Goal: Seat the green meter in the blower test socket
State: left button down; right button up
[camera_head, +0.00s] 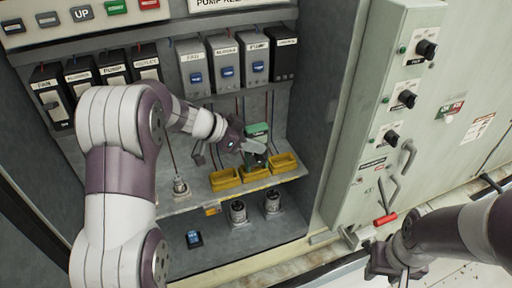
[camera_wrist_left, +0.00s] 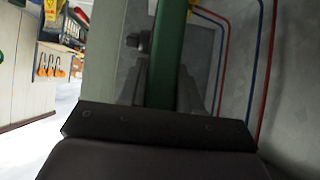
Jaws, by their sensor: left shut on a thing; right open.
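The green meter (camera_head: 257,130) is in the jaws of my left gripper (camera_head: 252,148), above the middle yellow tray on the cabinet's lower shelf. My left gripper is shut on it. In the left wrist view the green meter (camera_wrist_left: 166,55) stands as a narrow green strip between the fingers. The gripper hides part of the meter in the head view, and I cannot tell whether the meter touches anything below. I cannot tell which place is the blower test socket. My right gripper (camera_head: 392,266) is open and empty at the lower right.
Yellow trays (camera_head: 225,179) line the shelf edge. Cylinders (camera_head: 238,213) stand below, with a blue switch (camera_head: 194,239) to their left. Labelled black units (camera_head: 48,98) and grey units (camera_head: 226,66) hang above. A grey panel with black knobs (camera_head: 426,49) and a red-handled lever (camera_head: 385,220) is at right.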

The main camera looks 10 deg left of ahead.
pick_arm(q)
jog(key=shift+w+a+f+b, duration=0.15)
jog(key=shift+w+f, duration=0.15)
jog(key=shift+f, duration=0.35)
jog(key=shift+w+a+f+b, duration=0.1)
jog(key=shift+w+a+f, duration=0.15)
jog(key=shift+f, duration=0.35)
jog(key=shift+w+a+f+b, duration=0.1)
jog(key=shift+w+f, duration=0.2)
jog(key=shift+f, duration=0.35)
jog(key=shift+p, duration=0.55)
jog(key=shift+s+f, duration=0.1)
jog(key=shift+f, duration=0.1)
jog(key=c, duration=0.7)
grip_release()
jog(key=shift+f, duration=0.1)
